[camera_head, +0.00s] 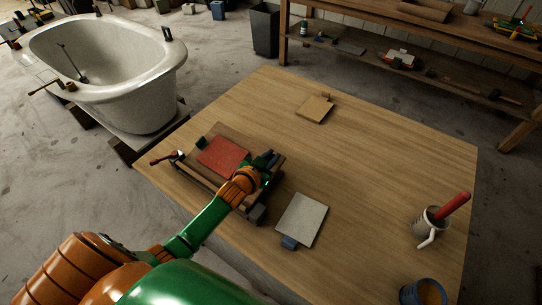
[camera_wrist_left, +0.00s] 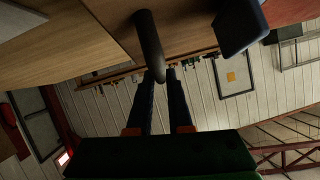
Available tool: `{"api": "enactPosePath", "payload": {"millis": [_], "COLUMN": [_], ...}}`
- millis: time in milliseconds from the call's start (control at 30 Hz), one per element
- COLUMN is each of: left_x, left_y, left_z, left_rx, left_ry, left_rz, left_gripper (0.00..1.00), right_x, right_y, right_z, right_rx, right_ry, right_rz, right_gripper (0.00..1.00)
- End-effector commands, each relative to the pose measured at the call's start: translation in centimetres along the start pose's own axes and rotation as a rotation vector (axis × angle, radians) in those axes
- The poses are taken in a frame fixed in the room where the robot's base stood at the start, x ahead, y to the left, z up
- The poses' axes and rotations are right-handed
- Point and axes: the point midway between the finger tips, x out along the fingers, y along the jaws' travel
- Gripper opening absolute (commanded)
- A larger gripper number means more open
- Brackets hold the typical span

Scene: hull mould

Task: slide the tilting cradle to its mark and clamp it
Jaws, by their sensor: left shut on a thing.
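The tilting cradle, a wooden frame (camera_head: 205,178) with a red pad (camera_head: 223,155) on top, sits on the left part of the wooden table (camera_head: 370,170). A red-handled lever, probably the clamp (camera_head: 165,157), is at its left end. My left gripper (camera_head: 262,165) is at the cradle's right end, and the arm hides part of that end. In the left wrist view my left gripper (camera_wrist_left: 164,74) is shut on a dark rounded bar (camera_wrist_left: 149,40). A dark blue block (camera_wrist_left: 240,24) is beside the bar. I cannot make out the mark. My right gripper is not in view.
A pale board (camera_head: 302,218) with a blue block (camera_head: 289,242) lies right of the cradle. A small wooden plate (camera_head: 314,108) lies farther back. A mug with a red-handled tool (camera_head: 432,222) and a blue pot (camera_head: 424,293) stand at the right. The table's middle is clear.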

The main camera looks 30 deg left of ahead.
Motion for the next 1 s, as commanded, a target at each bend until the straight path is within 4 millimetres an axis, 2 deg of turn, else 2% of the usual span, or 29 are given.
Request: {"api": "enactPosePath", "payload": {"millis": [67, 267, 600, 633, 700, 1000], "left_x": [0.7, 2.8, 3.0, 3.0, 3.0, 3.0], "left_y": [-0.2, 0.5, 0.7, 0.7, 0.7, 0.8], "left_z": [-0.1, 2.3, 3.3, 3.3, 3.3, 3.2], "left_rx": [0.008, 0.03, 0.034, 0.034, 0.034, 0.033], "left_ry": [-0.037, -0.218, -0.264, -0.264, -0.263, -0.26], "left_rz": [0.002, 0.029, 0.037, 0.037, 0.038, 0.039], "left_gripper": [0.0, 0.0, 0.0, 0.26, 0.45, 0.45], "right_x": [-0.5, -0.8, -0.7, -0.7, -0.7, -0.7], "right_y": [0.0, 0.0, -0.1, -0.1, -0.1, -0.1], "right_z": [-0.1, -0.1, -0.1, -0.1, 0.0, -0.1], "right_rx": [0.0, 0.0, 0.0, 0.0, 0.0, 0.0], "right_ry": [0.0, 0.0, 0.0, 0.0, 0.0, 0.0], "right_rz": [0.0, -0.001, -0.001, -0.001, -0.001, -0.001], "right_gripper": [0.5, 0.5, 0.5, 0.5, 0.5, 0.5]}}
